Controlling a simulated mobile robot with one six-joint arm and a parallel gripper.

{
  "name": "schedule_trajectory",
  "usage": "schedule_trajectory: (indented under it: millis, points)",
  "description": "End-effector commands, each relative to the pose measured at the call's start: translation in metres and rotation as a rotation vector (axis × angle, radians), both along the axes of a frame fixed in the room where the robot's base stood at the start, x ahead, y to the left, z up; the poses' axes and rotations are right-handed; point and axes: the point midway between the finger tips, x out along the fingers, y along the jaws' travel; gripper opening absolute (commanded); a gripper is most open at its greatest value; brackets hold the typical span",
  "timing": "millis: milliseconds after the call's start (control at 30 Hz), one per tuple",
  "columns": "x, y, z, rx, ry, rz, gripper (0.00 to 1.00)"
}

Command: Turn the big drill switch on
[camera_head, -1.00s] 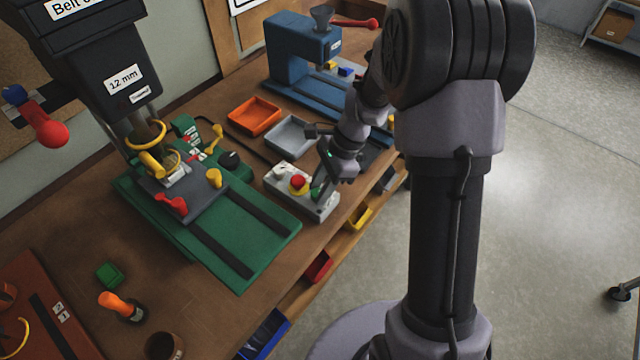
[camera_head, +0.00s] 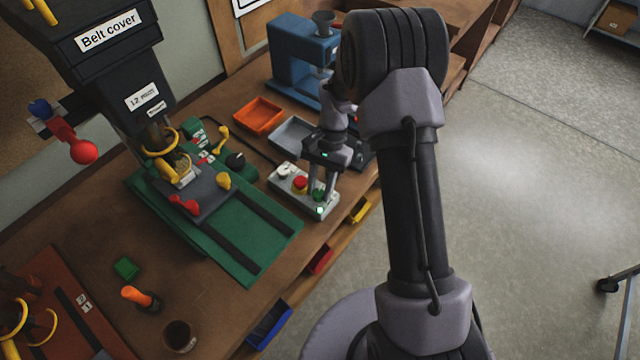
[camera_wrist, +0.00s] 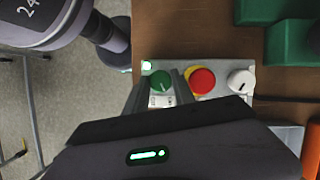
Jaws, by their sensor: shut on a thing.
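A grey control box (camera_head: 280,188) sits at the front edge of the bench, beside the green drill base (camera_head: 225,258). It carries a green switch knob (camera_wrist: 160,80), a red button (camera_wrist: 203,80) on a yellow ring, and a white knob (camera_wrist: 241,80). A small lamp (camera_wrist: 147,66) at the box's end glows whitish green; it also shows bright in the head view (camera_head: 320,210). My gripper (camera_head: 320,188) points down at the box. In the wrist view its fingers (camera_wrist: 158,90) are on either side of the green knob, shut on it. The knob is partly hidden by the fingers.
The big drill (camera_head: 140,85), with its "Belt cover" and "12 mm" labels, rises at left. Orange (camera_head: 257,116) and grey (camera_head: 290,132) trays and a blue machine (camera_head: 292,60) stand behind the box. Open floor lies right.

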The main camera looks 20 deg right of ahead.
Motion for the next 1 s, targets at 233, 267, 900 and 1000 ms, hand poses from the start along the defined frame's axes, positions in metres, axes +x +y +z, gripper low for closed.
schedule_trajectory:
  millis: [233,267,900,1000]
  points:
    - [0.0003,0.0006,0.0004,0.0,0.0,0.06,0.0]
    - [0.0003,0.0007,0.0003,0.0,0.0,0.063,0.0]
    - [0.0003,0.0004,-0.0002,0.0,0.0,0.073,0.51]
    - [0.0003,0.0004,-0.0001,0.0,0.0,0.073,0.51]
